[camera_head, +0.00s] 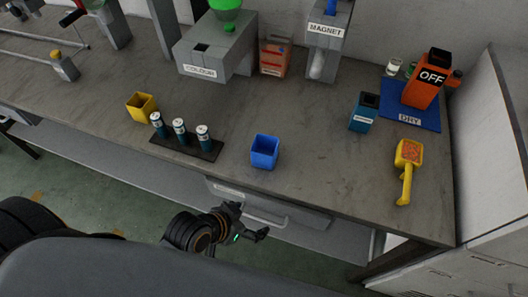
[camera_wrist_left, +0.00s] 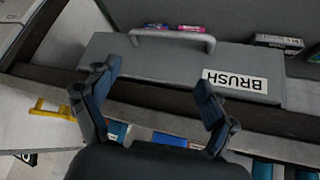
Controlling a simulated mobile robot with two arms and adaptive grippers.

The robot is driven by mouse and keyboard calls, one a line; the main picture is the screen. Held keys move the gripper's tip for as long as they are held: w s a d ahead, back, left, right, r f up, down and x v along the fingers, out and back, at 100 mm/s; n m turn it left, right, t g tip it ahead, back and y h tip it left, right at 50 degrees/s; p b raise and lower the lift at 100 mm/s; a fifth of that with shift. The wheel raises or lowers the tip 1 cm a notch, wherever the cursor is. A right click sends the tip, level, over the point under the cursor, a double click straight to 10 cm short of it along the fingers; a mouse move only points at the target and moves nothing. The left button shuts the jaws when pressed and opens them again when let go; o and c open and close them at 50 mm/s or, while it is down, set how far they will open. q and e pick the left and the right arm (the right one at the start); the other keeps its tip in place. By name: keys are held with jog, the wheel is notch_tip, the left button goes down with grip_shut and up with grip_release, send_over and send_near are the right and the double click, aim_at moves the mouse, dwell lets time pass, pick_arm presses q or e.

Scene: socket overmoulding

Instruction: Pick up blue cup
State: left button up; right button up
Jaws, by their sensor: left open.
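The blue cup (camera_head: 265,151) is square and open-topped. It stands upright near the front edge of the worktop in the head view. My left gripper (camera_head: 243,220) is in front of and below that edge, apart from the cup. In the left wrist view the gripper (camera_wrist_left: 157,85) has its fingers spread with nothing between them. A strip of blue, apparently the cup (camera_wrist_left: 170,140), shows low in that view, mostly hidden by the gripper. My right gripper is not in view.
Several labelled cylinders stand in a dark rack (camera_head: 187,145) left of the cup, with a yellow cup (camera_head: 141,106) beyond. A teal box (camera_head: 364,112) and yellow scoop (camera_head: 407,165) are to the right. A drawer labelled BRUSH (camera_wrist_left: 180,75) is below the worktop edge.

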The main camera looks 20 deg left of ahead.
aim_at(259, 156)
pick_arm(q)
jog(key=w+d+r+m+t+h, duration=0.1)
jog(key=w+d+r+t+h, duration=0.25)
jog(key=d+r+t, duration=0.5)
jog(key=s+a+r+n+t+y, duration=0.1)
jog(key=a+r+n+t+y, duration=0.15)
jog(key=a+n+y, duration=0.5)
jog(key=shift+m+y, duration=0.3)
jog(key=shift+m, duration=0.35)
jog(key=w, duration=0.2)
jog(key=w+a+p, duration=0.1)
jog(key=w, duration=0.2)
jog(key=w+a, duration=0.1)
jog(key=w, duration=0.1)
jog(key=shift+w+f, duration=0.15)
jog(key=shift+w+d+f+p, duration=0.1)
jog(key=shift+w+f, duration=0.05)
jog(key=shift+w, duration=0.85)
jog(key=shift+w+d+f+p, duration=0.1)
jog(key=shift+w+f+p, duration=0.1)
jog(key=shift+w, duration=0.75)
jog(key=shift+w+f+p, duration=0.1)
jog(key=shift+w+f, duration=0.05)
jog(key=shift+w, duration=0.85)
jog(key=c, duration=1.1)
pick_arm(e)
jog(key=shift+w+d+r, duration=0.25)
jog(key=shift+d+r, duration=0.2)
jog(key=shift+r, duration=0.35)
